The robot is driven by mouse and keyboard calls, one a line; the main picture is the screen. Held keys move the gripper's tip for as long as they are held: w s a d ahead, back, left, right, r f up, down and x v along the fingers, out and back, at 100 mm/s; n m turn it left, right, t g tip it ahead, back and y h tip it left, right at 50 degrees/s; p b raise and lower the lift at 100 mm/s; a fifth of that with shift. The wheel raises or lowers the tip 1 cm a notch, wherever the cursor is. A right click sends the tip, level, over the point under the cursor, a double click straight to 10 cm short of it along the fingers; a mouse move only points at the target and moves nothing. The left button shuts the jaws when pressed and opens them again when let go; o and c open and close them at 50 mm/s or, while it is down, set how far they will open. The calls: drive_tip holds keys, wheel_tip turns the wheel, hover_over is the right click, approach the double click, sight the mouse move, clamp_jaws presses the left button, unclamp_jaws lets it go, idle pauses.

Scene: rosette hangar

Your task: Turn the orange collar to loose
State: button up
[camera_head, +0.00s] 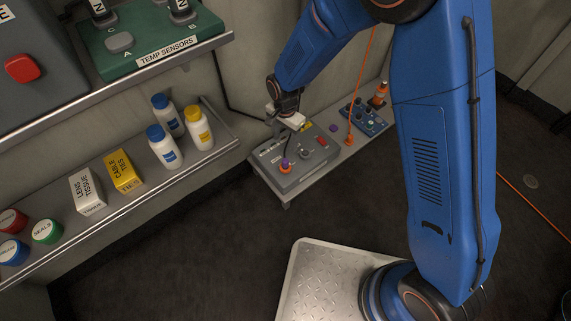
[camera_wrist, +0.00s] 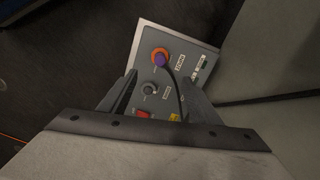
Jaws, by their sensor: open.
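The orange collar (camera_wrist: 160,53) sits on a grey panel box (camera_wrist: 205,55), around a purple plug (camera_wrist: 159,60) with a dark cable. In the head view the orange collar (camera_head: 285,168) shows small at the left part of the grey box (camera_head: 290,183). My gripper (camera_wrist: 157,85) is open and empty in the wrist view. Its fingers point toward the panel, with the collar beyond the tips and a little up in the picture. In the head view my gripper (camera_head: 284,118) is over the back of the box. The collar's setting marks are too small to read.
The panel also has a grey knob (camera_wrist: 150,88) and a red switch (camera_wrist: 142,114). A blue box with knobs (camera_head: 364,117) and an orange cable (camera_head: 359,90) are to the right. Shelves with bottles (camera_head: 164,147) and a green sensor box (camera_head: 150,43) stand at left.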

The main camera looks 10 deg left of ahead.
sight(285, 161)
wheel_tip(285, 161, down, 17)
drive_tip(key=shift+f, duration=0.1)
idle(0.6)
drive_tip(key=shift+c, duration=0.3)
drive_tip(key=c, duration=1)
